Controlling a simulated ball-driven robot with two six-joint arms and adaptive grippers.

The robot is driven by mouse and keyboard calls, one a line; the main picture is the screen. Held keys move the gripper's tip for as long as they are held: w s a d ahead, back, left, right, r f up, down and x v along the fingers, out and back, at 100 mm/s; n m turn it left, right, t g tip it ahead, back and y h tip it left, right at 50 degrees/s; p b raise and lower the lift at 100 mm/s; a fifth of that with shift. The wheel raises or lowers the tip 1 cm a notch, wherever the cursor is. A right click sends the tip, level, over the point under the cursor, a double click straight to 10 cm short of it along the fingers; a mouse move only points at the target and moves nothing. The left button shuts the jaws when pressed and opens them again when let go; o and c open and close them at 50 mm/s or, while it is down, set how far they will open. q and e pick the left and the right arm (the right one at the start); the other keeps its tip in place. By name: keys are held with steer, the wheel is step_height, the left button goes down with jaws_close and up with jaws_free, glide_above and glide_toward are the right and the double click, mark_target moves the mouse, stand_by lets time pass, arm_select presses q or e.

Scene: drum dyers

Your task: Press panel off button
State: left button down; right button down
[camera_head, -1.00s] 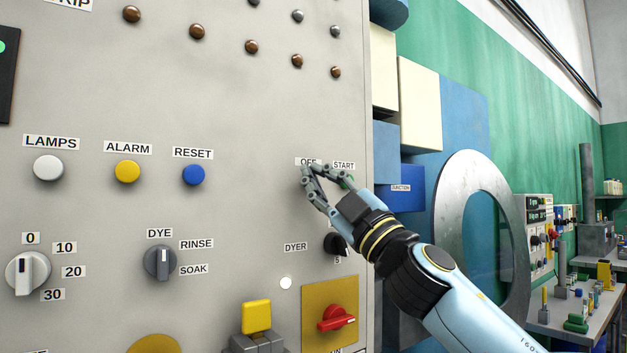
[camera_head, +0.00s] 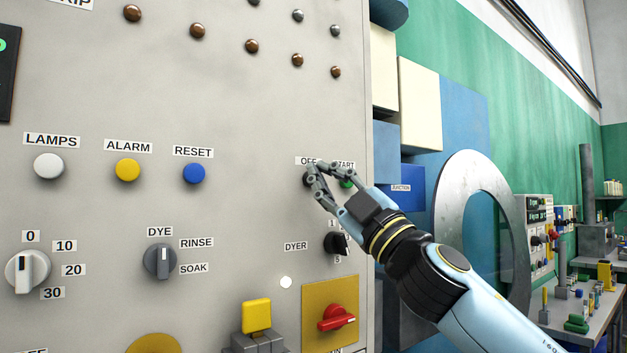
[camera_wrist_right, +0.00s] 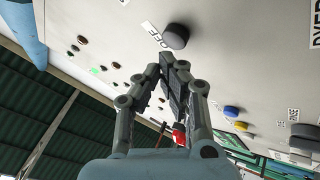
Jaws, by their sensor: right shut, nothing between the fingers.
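The OFF button is a dark round knob (camera_head: 306,180) under the OFF label (camera_head: 304,161) on the grey panel, partly covered by my right fingers in the head view. In the right wrist view the black button (camera_wrist_right: 176,36) shows whole beside its OFF label (camera_wrist_right: 152,35). My right gripper (camera_head: 315,168) is shut and empty, its fingertips in front of the button area. In the wrist view its fingertips (camera_wrist_right: 167,60) appear just short of the button, with a small gap in the picture; contact is not visible. My left gripper is not in view.
The green START button (camera_head: 347,183) is close beside my right fingers, partly hidden. The black DYER knob (camera_head: 335,243) is below, with a red rotary switch (camera_head: 337,318) lower down. Blue RESET (camera_head: 193,174) and yellow ALARM (camera_head: 127,170) buttons are to the left.

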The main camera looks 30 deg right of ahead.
steer(key=shift+s+d+b, duration=0.15)
steer(key=shift+s+b, duration=1.2)
steer(key=shift+s, duration=1.15)
